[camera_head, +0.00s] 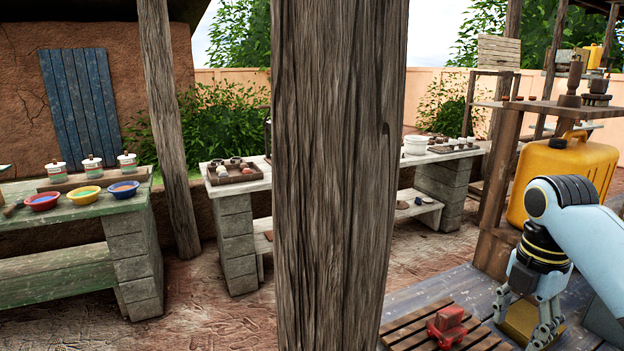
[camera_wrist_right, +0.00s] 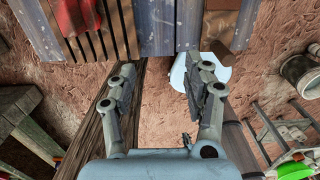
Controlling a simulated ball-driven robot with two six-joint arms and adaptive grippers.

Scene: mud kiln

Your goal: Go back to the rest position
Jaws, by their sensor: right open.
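My right gripper (camera_head: 527,318) points down at the lower right of the head view, over the blue-grey plank table. Its fingers are spread with nothing between them in the right wrist view (camera_wrist_right: 160,80). A red toy-like object (camera_head: 447,326) sits on a slatted wooden rack (camera_head: 405,333) to the left of the gripper. The red object also shows at the top left of the wrist view (camera_wrist_right: 76,15). A yellow-tan block (camera_head: 518,322) lies behind the fingers in the head view, partly hidden by them. My left gripper is out of view.
A thick wooden post (camera_head: 335,180) blocks the middle of the head view. A large yellow jerrycan (camera_head: 565,165) stands close behind my right arm. A green table (camera_head: 75,207) with bowls and jars is at left. A stone-legged bench (camera_head: 235,185) stands farther back.

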